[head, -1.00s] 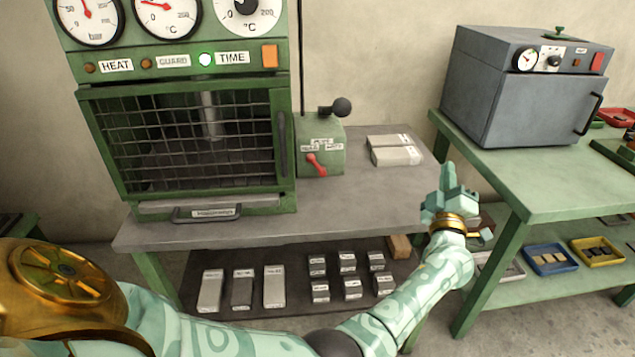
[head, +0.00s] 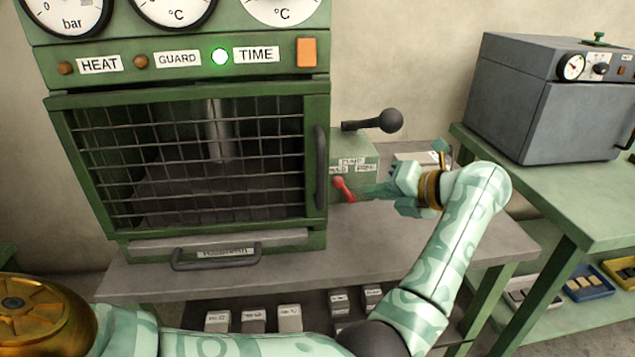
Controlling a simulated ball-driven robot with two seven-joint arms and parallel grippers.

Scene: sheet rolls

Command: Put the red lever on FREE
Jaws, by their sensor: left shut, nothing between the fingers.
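The red lever (head: 344,189) is on the front of a green pump box (head: 362,151) at the right side of the press. It slants down to the right. Small white labels sit above it; the right one seems to read FREE, and the left one is too small to read surely. My left gripper (head: 366,192) is shut and empty, its fingers pointing left, with the tips just right of the red lever. I cannot tell whether they touch it. My right gripper is out of view.
The green press with a closed mesh guard (head: 190,160) stands left of the lever. A black-knobbed handle (head: 388,120) sticks out above the box. Pale blocks (head: 415,158) lie behind my gripper on the grey bench (head: 250,268). A grey oven (head: 545,110) stands at the right.

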